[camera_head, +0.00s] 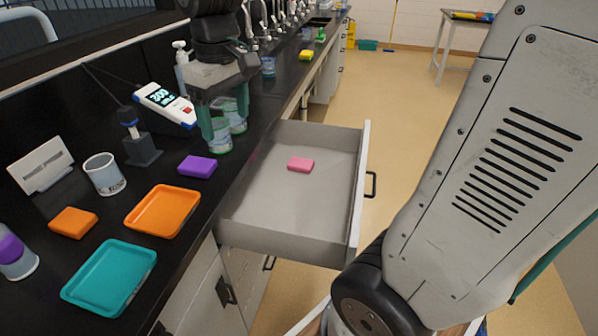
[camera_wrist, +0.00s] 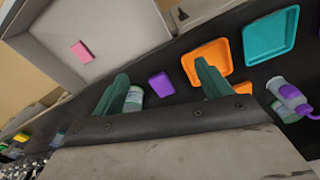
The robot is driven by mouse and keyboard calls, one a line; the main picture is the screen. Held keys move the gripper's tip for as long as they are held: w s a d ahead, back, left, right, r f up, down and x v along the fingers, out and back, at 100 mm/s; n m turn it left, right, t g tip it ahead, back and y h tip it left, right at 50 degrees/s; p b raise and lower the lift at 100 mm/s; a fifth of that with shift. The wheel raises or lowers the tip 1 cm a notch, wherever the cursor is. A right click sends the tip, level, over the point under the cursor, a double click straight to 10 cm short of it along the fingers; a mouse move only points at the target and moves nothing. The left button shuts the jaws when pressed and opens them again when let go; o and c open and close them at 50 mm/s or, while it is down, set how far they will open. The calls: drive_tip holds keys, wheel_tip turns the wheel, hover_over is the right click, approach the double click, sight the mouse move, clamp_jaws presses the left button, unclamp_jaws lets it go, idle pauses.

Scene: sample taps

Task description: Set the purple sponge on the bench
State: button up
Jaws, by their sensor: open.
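The purple sponge (camera_head: 197,166) lies flat on the black bench (camera_head: 185,225), beside the orange tray. It also shows in the wrist view (camera_wrist: 160,84), between my two fingers in the picture. My gripper (camera_head: 226,124) is open and empty, with green fingers pointing down over the bench, behind and above the sponge in the head view. The fingers also show in the wrist view (camera_wrist: 162,70). The gap between gripper and sponge is clear of contact.
An open grey drawer (camera_head: 270,205) holds a pink sponge (camera_head: 300,164). An orange tray (camera_head: 163,211), a teal tray (camera_head: 110,277), an orange sponge (camera_head: 73,222), a cup (camera_head: 104,174) and a meter on a stand (camera_head: 165,104) stand nearby. Labelled jars (camera_head: 219,136) are near my fingers.

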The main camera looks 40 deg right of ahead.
drive_tip(key=s+f+m, duration=0.1)
drive_tip(key=s, duration=0.8)
drive_tip(key=s+d+f+m, duration=0.1)
drive_tip(key=s+f+m, duration=0.1)
drive_tip(key=s, duration=0.8)
drive_tip(key=shift+s+m+t, duration=0.15)
drive_tip(key=shift+m+t, duration=0.15)
drive_tip(key=shift+f, duration=0.1)
